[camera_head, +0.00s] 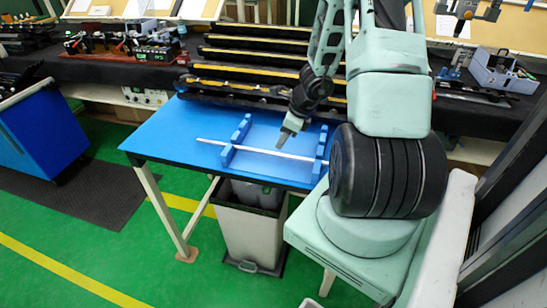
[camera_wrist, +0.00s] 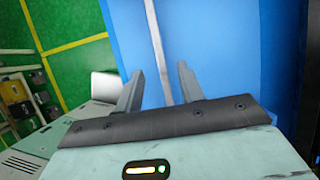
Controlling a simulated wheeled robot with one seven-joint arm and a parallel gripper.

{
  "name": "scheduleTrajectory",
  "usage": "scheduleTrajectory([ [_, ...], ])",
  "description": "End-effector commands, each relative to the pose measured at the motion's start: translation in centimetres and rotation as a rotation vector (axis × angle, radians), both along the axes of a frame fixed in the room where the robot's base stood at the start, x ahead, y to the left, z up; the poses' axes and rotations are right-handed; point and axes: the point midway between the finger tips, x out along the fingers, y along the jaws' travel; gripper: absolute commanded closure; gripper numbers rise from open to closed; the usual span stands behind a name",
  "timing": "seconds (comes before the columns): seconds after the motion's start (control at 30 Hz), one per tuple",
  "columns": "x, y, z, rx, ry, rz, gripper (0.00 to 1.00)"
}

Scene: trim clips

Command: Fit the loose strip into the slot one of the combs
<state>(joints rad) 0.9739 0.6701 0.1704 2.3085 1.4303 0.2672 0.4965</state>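The loose strip (camera_head: 262,151) is thin, long and pale, and runs across the blue table from left to right. It passes at the left blue comb (camera_head: 236,141) and reaches the right blue comb (camera_head: 321,150), which is partly hidden by my arm. I cannot tell whether it sits in a slot of either comb. My gripper (camera_head: 281,143) points down just above the strip, between the combs. In the wrist view my gripper (camera_wrist: 161,78) has its fingers apart. The strip (camera_wrist: 157,50) shows in the gap between them, and its near part is hidden behind the gripper body.
The blue table (camera_head: 175,135) has free room left of the combs. Long dark rails with yellow strips (camera_head: 255,57) lie on the bench behind it. A grey bin (camera_head: 247,225) stands underneath, and a blue cabinet (camera_head: 45,130) stands at the left.

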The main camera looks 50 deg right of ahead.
Motion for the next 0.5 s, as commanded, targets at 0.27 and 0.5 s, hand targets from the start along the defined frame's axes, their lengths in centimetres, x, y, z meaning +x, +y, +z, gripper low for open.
scheduleTrajectory([
  [0.27, 0.8, 0.4, -2.7, 0.003, 0.0, 0.001, 0.62],
  [0.5, 1.8, 0.8, -5.2, 0.0, 0.0, 0.001, 0.62],
])
